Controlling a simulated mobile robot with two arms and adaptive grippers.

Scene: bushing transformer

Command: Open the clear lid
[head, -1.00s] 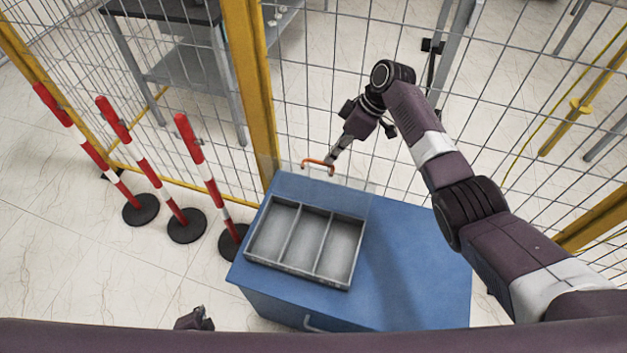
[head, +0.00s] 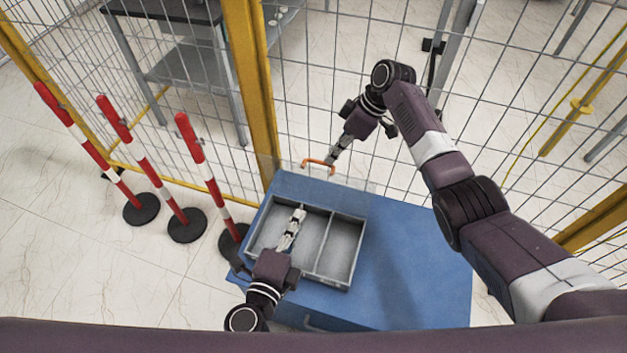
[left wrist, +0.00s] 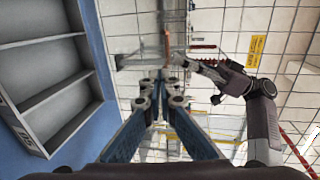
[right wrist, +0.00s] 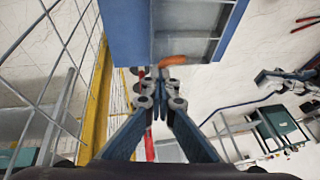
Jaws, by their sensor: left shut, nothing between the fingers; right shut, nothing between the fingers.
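The clear lid (head: 352,187) is a see-through sheet at the far side of the grey three-compartment tray (head: 278,268). It appears raised off the tray, which shows uncovered in the head view. Its orange handle (head: 318,163) is at the far edge and also shows in the left wrist view (left wrist: 168,46) and the right wrist view (right wrist: 183,61). My right gripper (head: 331,160) is shut and empty, close beside the handle; I cannot tell whether it touches. My left gripper (head: 300,210) is shut and empty, above the tray's left part in the head view.
The tray sits on a blue cabinet (head: 410,265) with clear top space on the right. A wire mesh fence with a yellow post (head: 250,85) stands close behind. Red-and-white posts (head: 205,165) stand at the left.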

